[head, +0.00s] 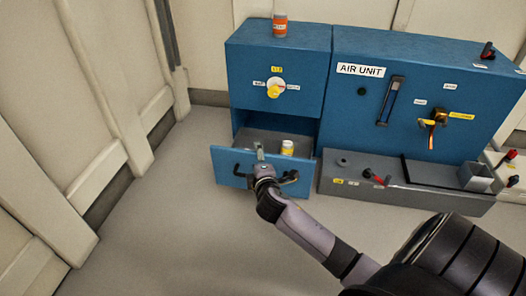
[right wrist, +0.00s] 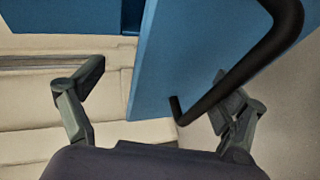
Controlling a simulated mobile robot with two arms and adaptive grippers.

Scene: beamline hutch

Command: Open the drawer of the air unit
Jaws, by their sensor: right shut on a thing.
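The air unit (head: 350,100) is a blue cabinet with a white name label. Its drawer (head: 228,167), low on the left side, is pulled out, and its inside shows. A white and yellow can (head: 287,147) stands in it. My right gripper (head: 266,168) is at the drawer front, on its black handle (right wrist: 285,40). In the right wrist view, the fingers of my right gripper (right wrist: 158,92) are far apart, with the blue drawer front and handle between them. The exact contact is partly hidden. My left gripper is not in view.
An orange can (head: 280,25) stands on top of the cabinet. A yellow knob (head: 274,90) is above the drawer. A grey ledge (head: 335,188) with a red-handled valve juts out right of the drawer. The floor (head: 180,225) at left and in front is clear.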

